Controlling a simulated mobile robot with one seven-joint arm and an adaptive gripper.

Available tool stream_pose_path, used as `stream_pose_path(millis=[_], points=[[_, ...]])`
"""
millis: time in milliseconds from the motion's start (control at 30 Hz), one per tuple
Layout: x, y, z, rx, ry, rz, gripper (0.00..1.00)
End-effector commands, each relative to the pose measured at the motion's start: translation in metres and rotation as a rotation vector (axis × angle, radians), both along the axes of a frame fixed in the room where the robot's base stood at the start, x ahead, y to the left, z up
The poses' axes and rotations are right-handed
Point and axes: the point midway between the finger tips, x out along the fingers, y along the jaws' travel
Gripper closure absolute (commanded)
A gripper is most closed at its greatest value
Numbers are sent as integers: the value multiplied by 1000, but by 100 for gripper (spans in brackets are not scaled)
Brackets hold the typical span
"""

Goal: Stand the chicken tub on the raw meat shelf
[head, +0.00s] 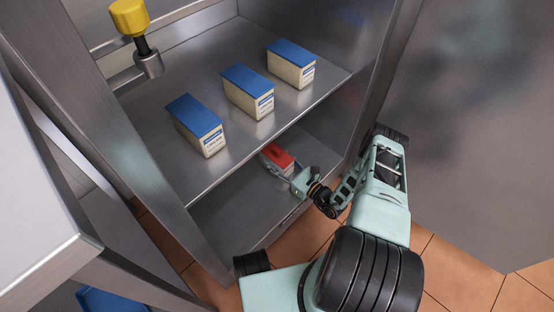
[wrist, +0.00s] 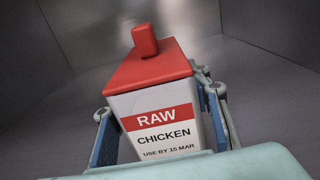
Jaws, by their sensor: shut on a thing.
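The chicken tub (wrist: 160,120) is white with a red lid and a label reading "RAW CHICKEN, USE BY 15 MAR". My gripper (wrist: 160,128) is shut on it, with one blue-padded finger on each side. The tub looks upright in the wrist view. In the head view the tub's red lid (head: 277,155) shows inside the lower level of the steel cabinet, beyond my gripper (head: 292,172). The lower shelf (head: 225,228) is bare metal around it. I cannot tell whether the tub's base touches the shelf; its lower part is hidden.
The upper shelf (head: 165,100) lies above and holds three cream boxes with blue lids, including a middle one (head: 249,92). Its front edge is close above my gripper. Cabinet side walls stand left and right. A yellow-topped fitting (head: 129,18) is at upper left. The lower shelf's left part is clear.

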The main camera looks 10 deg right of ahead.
Motion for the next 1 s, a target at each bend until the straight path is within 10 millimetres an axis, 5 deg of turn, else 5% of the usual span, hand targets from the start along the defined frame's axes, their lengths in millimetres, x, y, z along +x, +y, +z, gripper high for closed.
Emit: stream_pose_path(millis=[300, 333, 467, 1000], points=[[1, 0, 0, 2, -6, 0, 100], [0, 0, -2, 0, -1, 1, 54], [0, 0, -1, 0, -1, 1, 39], [-3, -3, 1, 0, 0, 5, 38]])
